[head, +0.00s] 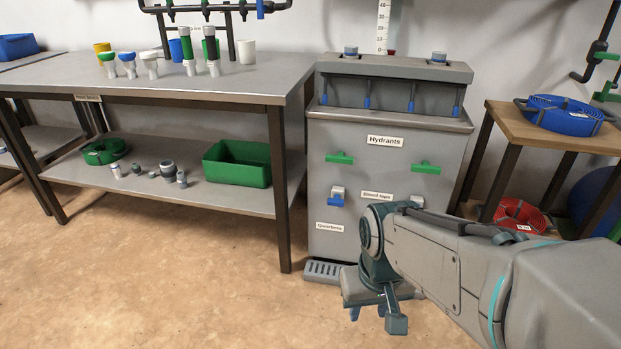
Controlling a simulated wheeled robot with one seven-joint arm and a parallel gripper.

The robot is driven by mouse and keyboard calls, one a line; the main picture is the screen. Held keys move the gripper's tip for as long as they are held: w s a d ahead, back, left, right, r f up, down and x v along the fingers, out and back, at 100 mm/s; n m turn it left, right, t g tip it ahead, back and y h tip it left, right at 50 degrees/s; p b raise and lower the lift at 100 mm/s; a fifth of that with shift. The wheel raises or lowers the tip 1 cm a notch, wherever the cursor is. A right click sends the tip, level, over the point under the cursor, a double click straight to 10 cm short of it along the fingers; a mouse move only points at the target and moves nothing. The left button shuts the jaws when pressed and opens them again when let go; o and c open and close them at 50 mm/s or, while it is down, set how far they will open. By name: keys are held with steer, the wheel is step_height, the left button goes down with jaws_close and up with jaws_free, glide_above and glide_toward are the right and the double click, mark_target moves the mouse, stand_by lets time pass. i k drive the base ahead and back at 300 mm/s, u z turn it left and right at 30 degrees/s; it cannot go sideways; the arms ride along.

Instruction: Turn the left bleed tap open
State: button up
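The left bleed tap (337,198) is a small grey fitting with a blue handle on the front of the grey manifold cabinet (325,262). It sits left of the "Bleed taps" label (377,195). How its handle is set is too small to tell. At the right bleed tap's place my arm blocks most of the view. My gripper (375,315) hangs low in front of the cabinet, fingers downward, well below the left tap and apart from it. Its blue-padded fingers look spread, with nothing seen between them.
Two green hydrant handles (340,158) (425,167) sit above the bleed taps. A grated drain tray (325,271) lies at the cabinet's foot. A steel workbench (190,78) stands left, a wooden table (545,130) with a blue hose coil right. The floor in front is clear.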

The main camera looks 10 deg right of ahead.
mark_target(336, 202)
steer(key=u, duration=0.5)
steer(key=k, duration=1.1)
steer(key=z, duration=0.2)
steer(key=i, duration=0.7)
steer(key=z, duration=0.55)
steer(key=i, duration=0.7)
steer(key=u, duration=0.75)
steer(key=i, duration=0.55)
steer(key=u, duration=0.5)
